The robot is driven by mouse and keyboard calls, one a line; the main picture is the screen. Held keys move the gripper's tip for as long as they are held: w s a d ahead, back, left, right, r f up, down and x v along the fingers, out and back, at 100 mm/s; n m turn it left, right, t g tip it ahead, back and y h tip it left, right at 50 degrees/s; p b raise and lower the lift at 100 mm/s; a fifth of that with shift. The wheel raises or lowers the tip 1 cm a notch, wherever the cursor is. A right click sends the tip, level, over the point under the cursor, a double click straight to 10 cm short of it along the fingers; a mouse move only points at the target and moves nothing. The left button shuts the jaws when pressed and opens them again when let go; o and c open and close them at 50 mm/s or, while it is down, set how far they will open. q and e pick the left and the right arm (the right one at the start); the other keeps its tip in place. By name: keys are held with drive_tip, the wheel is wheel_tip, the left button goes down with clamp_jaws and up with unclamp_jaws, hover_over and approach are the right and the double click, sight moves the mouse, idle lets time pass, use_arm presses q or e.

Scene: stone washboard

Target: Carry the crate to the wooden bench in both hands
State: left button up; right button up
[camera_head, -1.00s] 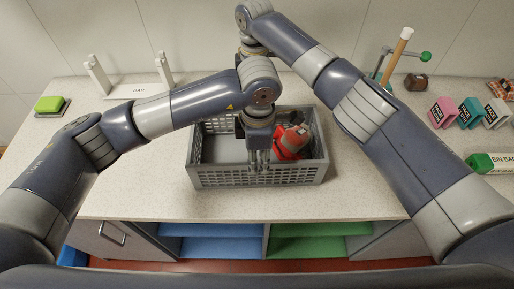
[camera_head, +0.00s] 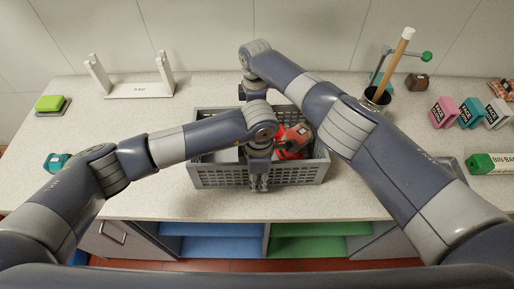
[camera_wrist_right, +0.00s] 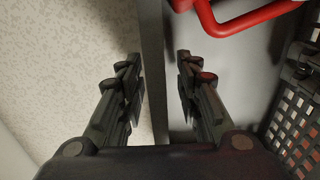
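The grey crate (camera_head: 213,179) with perforated walls stands on the counter in the middle of the head view. A red and grey object (camera_head: 293,138) lies inside it. My left gripper (camera_head: 259,186) is at the middle of the crate's near wall, its fingers pointing down; whether they are closed on the wall is unclear. My right gripper is at the far side of the crate, its fingers hidden in the head view. In the right wrist view its fingers (camera_wrist_right: 158,90) are apart, with the crate's wall rim (camera_wrist_right: 152,50) between them. No wooden bench shows.
The speckled counter (camera_head: 130,200) is clear around the crate. A white stand (camera_head: 138,90) and green sponge (camera_head: 50,103) are at the left, beyond a teal object (camera_head: 57,160). A pot with a wooden stick (camera_head: 376,97) and several boxes stand at the right.

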use_arm(q)
clamp_jaws()
use_arm(e)
clamp_jaws()
use_arm(q)
drive_tip(key=shift+w+r, duration=0.1)
drive_tip(key=shift+r, duration=0.15)
use_arm(e)
drive_tip(key=shift+w+r, duration=0.1)
drive_tip(key=shift+r, duration=0.15)
